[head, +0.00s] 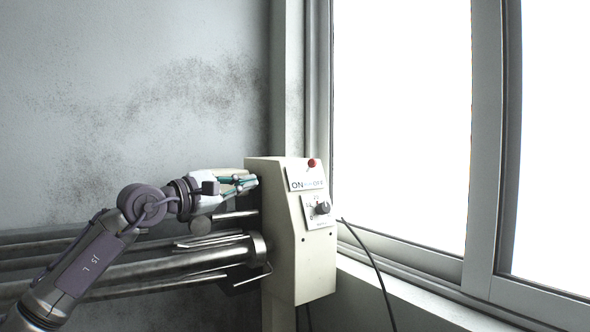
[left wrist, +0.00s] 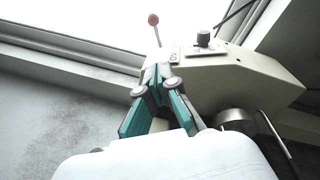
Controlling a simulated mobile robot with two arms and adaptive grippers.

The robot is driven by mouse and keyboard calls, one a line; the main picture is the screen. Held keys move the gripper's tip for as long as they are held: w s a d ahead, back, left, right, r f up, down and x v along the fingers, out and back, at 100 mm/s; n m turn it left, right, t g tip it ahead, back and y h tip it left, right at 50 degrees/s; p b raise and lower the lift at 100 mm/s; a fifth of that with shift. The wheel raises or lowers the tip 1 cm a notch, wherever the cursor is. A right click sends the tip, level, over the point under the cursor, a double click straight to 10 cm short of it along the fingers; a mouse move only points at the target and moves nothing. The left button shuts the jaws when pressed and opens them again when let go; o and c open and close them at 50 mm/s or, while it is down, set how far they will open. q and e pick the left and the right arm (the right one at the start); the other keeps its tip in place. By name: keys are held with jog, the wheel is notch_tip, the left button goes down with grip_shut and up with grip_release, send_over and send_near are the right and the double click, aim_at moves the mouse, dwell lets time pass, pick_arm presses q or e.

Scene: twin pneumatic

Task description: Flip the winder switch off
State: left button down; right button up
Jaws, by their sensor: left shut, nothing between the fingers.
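The winder switch is a lever with a red ball (head: 311,163) at the top of the front panel of a cream control box (head: 318,260). A label reading ON and, less clearly, OFF sits just below it. In the left wrist view the red ball (left wrist: 153,19) stands on a thin rod beyond my fingertips. My left gripper (head: 250,182) is shut and empty, at the left side of the box near its top. In the left wrist view its fingertips (left wrist: 158,72) meet in front of the box, below the lever. Whether they touch the box is unclear. My right gripper is out of view.
A black knob (head: 323,208) sits below the switch on the box. Metal rollers (head: 170,270) run left from the box, under my left arm. A black cable (head: 368,254) hangs on the right, before the window (head: 400,120). The wall behind is bare.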

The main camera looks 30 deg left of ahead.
pick_arm(q)
jog(key=p, duration=0.6)
send_near(310, 165)
jog(key=w+a+f, duration=0.1)
jog(key=w+a, duration=0.2)
jog(key=w, duration=0.2)
jog(key=w+d+p, duration=0.1)
jog(key=w+d+r+p, duration=0.1)
jog(key=d, duration=0.1)
jog(key=shift+w, duration=0.25)
